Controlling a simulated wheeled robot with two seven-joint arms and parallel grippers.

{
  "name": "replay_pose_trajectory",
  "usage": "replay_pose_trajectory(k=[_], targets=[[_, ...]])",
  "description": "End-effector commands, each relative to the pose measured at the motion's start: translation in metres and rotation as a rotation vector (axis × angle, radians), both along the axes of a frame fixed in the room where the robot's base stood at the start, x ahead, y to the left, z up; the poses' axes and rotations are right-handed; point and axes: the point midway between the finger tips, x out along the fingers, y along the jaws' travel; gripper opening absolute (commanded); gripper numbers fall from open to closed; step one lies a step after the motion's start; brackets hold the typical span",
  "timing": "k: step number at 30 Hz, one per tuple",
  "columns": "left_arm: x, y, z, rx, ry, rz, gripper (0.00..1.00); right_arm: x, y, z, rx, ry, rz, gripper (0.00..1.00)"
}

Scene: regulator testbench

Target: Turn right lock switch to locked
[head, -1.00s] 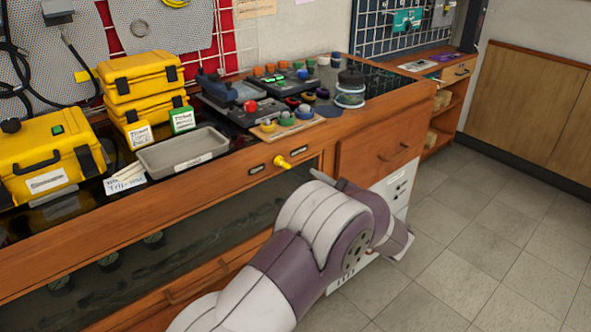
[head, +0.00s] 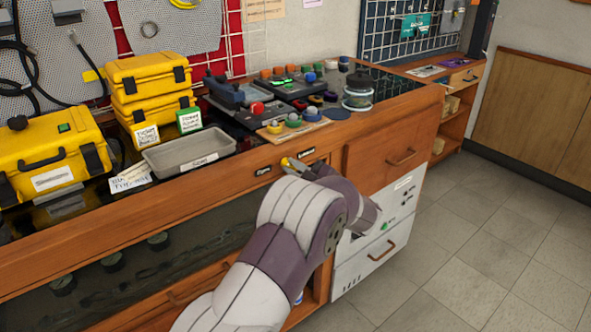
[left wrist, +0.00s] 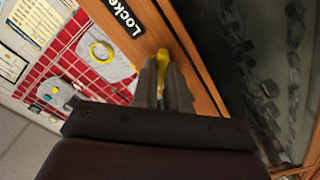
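The yellow lock switch (head: 285,162) sits on the wooden front rail of the bench, between two small dark labels. The right-hand label (head: 305,153) is too small to read in the head view. In the left wrist view, a label starting "Locke" (left wrist: 118,16) is beside the yellow switch (left wrist: 163,58). My left gripper (head: 291,168) is at the switch. In the left wrist view, the fingers of my left gripper (left wrist: 163,76) are close together on both sides of the yellow lever, with only a narrow gap, and look shut on it. My right gripper is not in view.
A grey tray (head: 188,152), yellow cases (head: 150,82) and a jar (head: 357,94) stand on the bench top. Below the rail is a dark glass panel (head: 150,262). A white drawer unit (head: 372,255) stands beside my left arm. The floor at right is clear.

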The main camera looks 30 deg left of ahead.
Motion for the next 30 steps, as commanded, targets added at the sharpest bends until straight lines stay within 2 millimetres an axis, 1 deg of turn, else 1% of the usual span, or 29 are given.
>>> replay_pose_trajectory(k=[5, 8, 14, 21, 30], targets=[[0.0, 0.0, 0.001, 0.006, 0.017, 0.001, 0.0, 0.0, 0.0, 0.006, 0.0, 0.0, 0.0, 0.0], [0.0, 0.0, 0.004, 0.017, 0.045, 0.001, 0.0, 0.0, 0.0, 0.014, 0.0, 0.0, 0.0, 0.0], [0.0, 0.0, 0.008, 0.064, 0.158, 0.001, 0.0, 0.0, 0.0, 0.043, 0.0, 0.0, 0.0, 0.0], [0.0, 0.0, 0.009, 0.147, 0.361, 0.001, 0.0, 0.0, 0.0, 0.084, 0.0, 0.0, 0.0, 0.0], [0.0, 0.0, 0.007, 0.256, 0.626, 0.0, 0.0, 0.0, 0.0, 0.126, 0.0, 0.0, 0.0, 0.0]])
